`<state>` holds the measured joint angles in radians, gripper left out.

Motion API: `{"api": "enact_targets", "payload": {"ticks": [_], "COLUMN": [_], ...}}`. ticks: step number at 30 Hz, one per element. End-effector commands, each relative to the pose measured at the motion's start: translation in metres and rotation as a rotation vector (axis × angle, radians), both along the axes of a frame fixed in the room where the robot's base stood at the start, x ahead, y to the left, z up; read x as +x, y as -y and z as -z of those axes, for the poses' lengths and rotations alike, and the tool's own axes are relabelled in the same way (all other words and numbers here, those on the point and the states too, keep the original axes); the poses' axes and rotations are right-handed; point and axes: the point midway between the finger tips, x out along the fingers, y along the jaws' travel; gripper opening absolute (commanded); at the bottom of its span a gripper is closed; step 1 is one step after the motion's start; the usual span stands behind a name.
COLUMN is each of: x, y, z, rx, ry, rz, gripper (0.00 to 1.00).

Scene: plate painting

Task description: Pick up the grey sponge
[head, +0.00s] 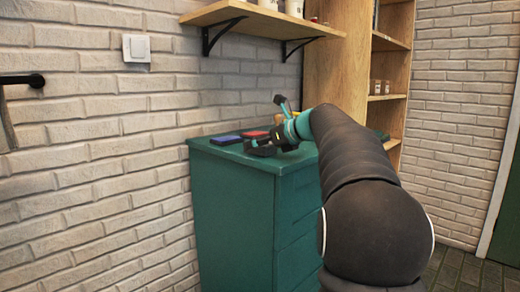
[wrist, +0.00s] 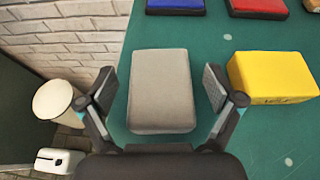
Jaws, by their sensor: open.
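The grey sponge (wrist: 161,90) lies on the green cabinet top in the wrist view, near its left edge. My gripper (wrist: 160,90) is open, with one finger on each side of the sponge and a visible gap on both sides. I cannot tell how high the fingers are above the top. In the head view my gripper (head: 262,143) is over the front of the green cabinet top, and the sponge is not clearly seen there.
A yellow sponge (wrist: 274,77) lies close to the right finger. A blue pad (wrist: 175,5) and a red pad (wrist: 258,7) lie farther back. The green cabinet (head: 235,215) stands by a brick wall (head: 90,170). A wooden shelf (head: 262,18) hangs above.

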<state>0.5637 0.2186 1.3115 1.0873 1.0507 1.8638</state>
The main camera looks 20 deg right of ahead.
Motion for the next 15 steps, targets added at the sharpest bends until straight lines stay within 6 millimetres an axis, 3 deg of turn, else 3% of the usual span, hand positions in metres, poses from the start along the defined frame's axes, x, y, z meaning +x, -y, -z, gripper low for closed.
{"api": "enact_targets", "payload": {"ticks": [2, 8, 15], "x": [-0.0002, -0.0004, -0.0005], "y": [0.0001, 0.0002, 0.0002], "z": [-0.0002, -0.0003, -0.0002], "rx": [0.000, 0.000, 0.000], "ry": [0.000, 0.000, 0.000], "rz": [0.000, 0.000, 0.000], "gripper": [0.89, 0.39, 0.38]}}
